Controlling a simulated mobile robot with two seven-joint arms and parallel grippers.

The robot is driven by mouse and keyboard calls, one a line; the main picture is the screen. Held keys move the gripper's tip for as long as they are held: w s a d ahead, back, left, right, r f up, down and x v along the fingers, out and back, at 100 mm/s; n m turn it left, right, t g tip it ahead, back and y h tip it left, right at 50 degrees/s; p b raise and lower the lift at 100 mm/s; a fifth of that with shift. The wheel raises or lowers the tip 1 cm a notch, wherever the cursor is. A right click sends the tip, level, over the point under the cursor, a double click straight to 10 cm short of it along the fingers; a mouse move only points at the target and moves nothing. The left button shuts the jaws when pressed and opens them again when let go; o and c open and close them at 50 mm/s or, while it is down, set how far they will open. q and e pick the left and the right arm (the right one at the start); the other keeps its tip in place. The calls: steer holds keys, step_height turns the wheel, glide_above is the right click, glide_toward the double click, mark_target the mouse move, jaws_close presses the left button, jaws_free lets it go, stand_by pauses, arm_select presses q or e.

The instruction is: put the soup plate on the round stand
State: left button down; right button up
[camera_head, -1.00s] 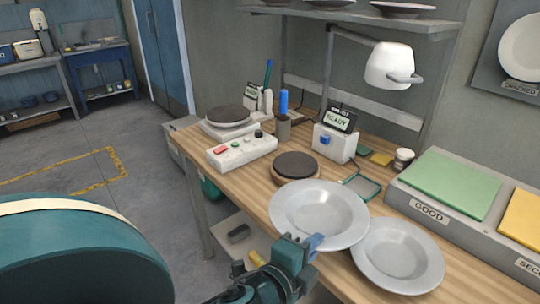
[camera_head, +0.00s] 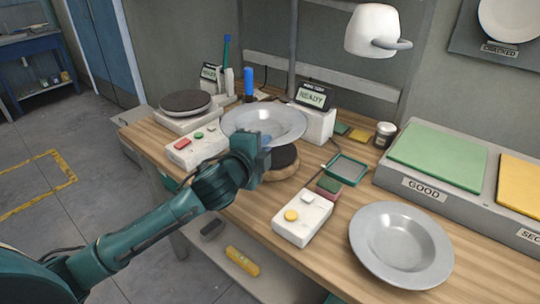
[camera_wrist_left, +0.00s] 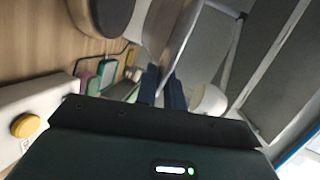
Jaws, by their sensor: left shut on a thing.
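A light grey soup plate (camera_head: 265,122) is held by its near rim in my left gripper (camera_head: 262,150), which is shut on it. The plate looks raised above the table, behind and partly above the round stand (camera_head: 283,165). The stand is a low wooden disc with a dark top, partly hidden by my gripper and the plate. In the left wrist view the plate (camera_wrist_left: 178,38) shows nearly edge-on between the blue fingertips (camera_wrist_left: 161,88). The stand (camera_wrist_left: 100,14) is at the top left there. My right gripper is not in view.
A second grey plate (camera_head: 401,245) lies at the front right. A white box with a yellow button (camera_head: 303,219) stands before the stand, a green-rimmed tray (camera_head: 346,169) right of it.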

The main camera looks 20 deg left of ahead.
arm_select(q)
steer(key=shift+w+a+r, duration=0.15)
steer(key=shift+w+r, duration=0.4)
steer(key=shift+w, duration=0.1)
steer(key=shift+w+a+r, duration=0.15)
steer(key=shift+w+r, duration=0.4)
steer(key=shift+w, duration=0.05)
steer(key=shift+w+f, duration=0.2)
step_height(320, 180, down, 9)
steer(key=b, duration=0.1)
steer(key=shift+b, duration=0.3)
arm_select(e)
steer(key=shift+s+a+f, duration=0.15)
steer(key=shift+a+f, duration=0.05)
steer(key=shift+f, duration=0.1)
arm_select(q)
steer(key=shift+a+f, duration=0.1)
steer(key=shift+f, duration=0.15)
steer(key=c, duration=1.5)
jaws_free()
steer(key=shift+f, duration=0.1)
